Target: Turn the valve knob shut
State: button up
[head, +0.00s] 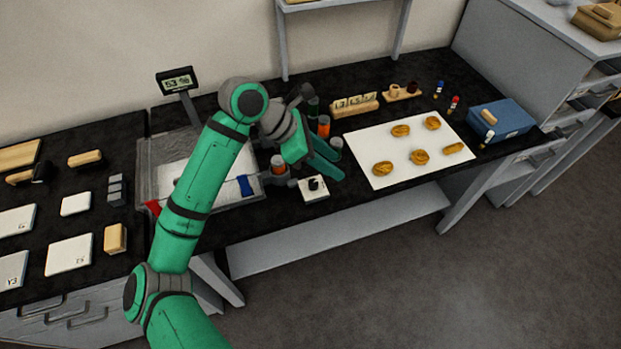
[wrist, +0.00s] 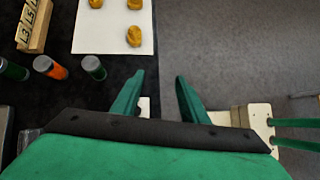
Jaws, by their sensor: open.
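A small white plate with a black knob (head: 314,186) on it lies at the front edge of the dark bench in the head view. It looks like the valve knob, but its turn position is too small to read. My gripper (head: 334,164) is above and just behind the plate, apart from the knob. In the wrist view my gripper (wrist: 160,88) has its two green fingers spread with nothing held between them. A pale patch beside the left finger may be the plate; the knob is hidden there.
Capped vials, one orange (head: 323,126), stand close behind my gripper. A white sheet (head: 364,149) with several golden pieces lies right. A blue box (head: 510,115) stands farther right. A scale display (head: 177,81) rises at the back left. Open floor lies in front.

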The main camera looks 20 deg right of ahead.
aim_at(312, 182)
jog(key=w+a+t+y, duration=0.1)
jog(key=w+a+y, duration=0.25)
jog(key=a, duration=0.45)
jog(key=x, duration=0.7)
jog(key=w+x, duration=0.1)
jog(key=x, duration=0.3)
jog(key=shift+d+f, duration=0.1)
jog(key=shift+f, duration=0.3)
grip_shut()
